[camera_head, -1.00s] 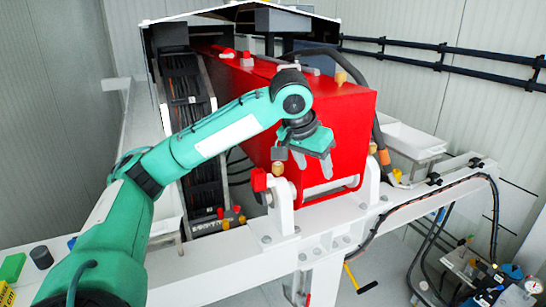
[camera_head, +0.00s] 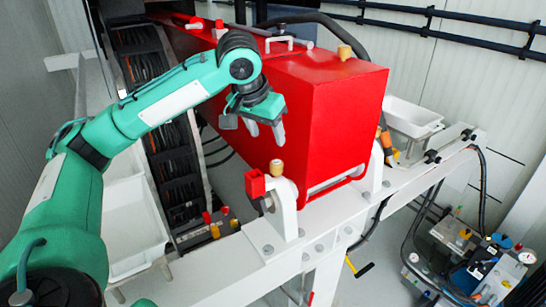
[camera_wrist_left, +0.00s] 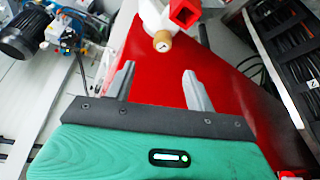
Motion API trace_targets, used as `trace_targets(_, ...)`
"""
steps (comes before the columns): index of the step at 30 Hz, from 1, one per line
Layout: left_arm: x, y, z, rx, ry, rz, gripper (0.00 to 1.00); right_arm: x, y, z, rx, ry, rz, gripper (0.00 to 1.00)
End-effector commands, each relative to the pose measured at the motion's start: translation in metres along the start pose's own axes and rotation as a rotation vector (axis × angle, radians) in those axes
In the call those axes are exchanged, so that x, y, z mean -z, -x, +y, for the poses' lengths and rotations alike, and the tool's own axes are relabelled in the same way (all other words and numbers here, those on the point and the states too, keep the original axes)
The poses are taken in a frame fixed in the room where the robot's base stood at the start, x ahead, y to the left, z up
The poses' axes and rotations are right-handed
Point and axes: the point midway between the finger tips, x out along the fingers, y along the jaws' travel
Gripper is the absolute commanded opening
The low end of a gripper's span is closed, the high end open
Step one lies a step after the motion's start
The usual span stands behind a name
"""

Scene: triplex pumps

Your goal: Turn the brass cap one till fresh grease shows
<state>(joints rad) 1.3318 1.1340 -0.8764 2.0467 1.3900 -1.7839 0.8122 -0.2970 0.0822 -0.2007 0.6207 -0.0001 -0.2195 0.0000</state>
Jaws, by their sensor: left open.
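A small brass cap (camera_head: 276,167) sits on a white bracket at the near lower corner of the red pump housing (camera_head: 320,110), beside a red square fitting (camera_head: 255,183). A second brass-coloured cap (camera_head: 344,52) stands on top of the housing. My left gripper (camera_head: 266,133) is open and empty, above the lower cap in the picture and in front of the housing. In the left wrist view, the lower cap (camera_wrist_left: 163,44) shows just beyond the gap between the fingertips (camera_wrist_left: 158,70), not between the fingers. Grease cannot be made out. My right gripper is out of view.
A white beam (camera_head: 340,215) runs under the housing. A black cable chain (camera_head: 180,150) lies left of it, with white trays (camera_head: 130,225) on the far left and at right (camera_head: 412,115). A gauge and pump unit (camera_head: 470,260) stands on the floor at right.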

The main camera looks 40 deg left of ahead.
Motion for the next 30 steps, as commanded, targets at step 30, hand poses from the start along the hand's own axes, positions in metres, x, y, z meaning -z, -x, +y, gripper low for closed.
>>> trace_targets(30, 0.000, -0.118, 0.000, 0.000, 0.000, 0.001, 0.55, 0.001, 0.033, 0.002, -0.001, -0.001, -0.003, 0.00)
